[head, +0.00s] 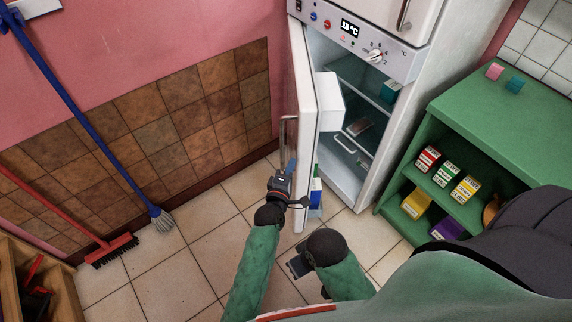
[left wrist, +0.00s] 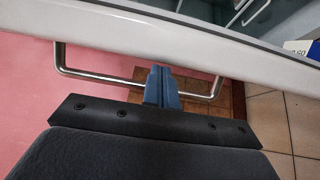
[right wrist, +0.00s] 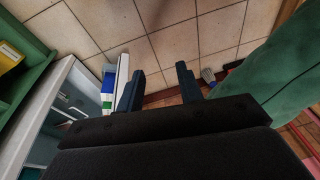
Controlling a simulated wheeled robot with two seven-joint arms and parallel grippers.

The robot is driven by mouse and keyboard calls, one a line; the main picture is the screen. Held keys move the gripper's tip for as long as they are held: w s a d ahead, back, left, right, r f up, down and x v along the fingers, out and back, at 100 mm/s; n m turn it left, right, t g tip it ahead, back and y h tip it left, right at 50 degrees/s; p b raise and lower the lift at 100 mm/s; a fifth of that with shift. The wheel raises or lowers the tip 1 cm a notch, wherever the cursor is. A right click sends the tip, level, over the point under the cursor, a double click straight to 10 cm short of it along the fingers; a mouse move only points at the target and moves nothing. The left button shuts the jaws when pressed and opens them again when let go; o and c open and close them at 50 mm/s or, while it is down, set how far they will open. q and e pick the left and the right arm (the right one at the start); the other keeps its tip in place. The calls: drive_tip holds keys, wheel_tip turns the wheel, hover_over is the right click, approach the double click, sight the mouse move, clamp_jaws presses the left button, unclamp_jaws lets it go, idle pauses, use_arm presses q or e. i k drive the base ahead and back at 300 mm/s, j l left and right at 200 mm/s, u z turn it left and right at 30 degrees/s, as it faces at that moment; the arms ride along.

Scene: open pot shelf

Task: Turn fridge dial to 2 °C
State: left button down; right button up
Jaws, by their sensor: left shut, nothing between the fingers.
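The fridge (head: 425,45) stands at the top middle of the head view with its door (head: 305,110) swung open. My left gripper (head: 290,168) is at the door's metal handle (head: 284,132). In the left wrist view its blue fingers (left wrist: 162,86) are closed together beside the handle bar (left wrist: 110,80), with nothing between them. My right gripper (head: 298,266) is low by the floor; in the right wrist view its fingers (right wrist: 158,88) are apart and empty.
A green shelf (head: 480,115) with several small boxes stands right of the fridge. A blue broom (head: 85,110) and a red brush (head: 112,248) lean at the left wall. Cartons (head: 315,193) sit in the door's lower rack.

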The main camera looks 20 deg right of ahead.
sight(374, 56)
drive_tip(key=l, duration=0.6)
drive_tip(key=k+l+u, duration=0.1)
drive_tip(key=l, duration=0.55)
drive_tip(key=l+u, duration=0.1)
drive_tip(key=l, duration=0.5)
drive_tip(key=k+z, duration=0.1)
drive_tip(key=k, duration=0.3)
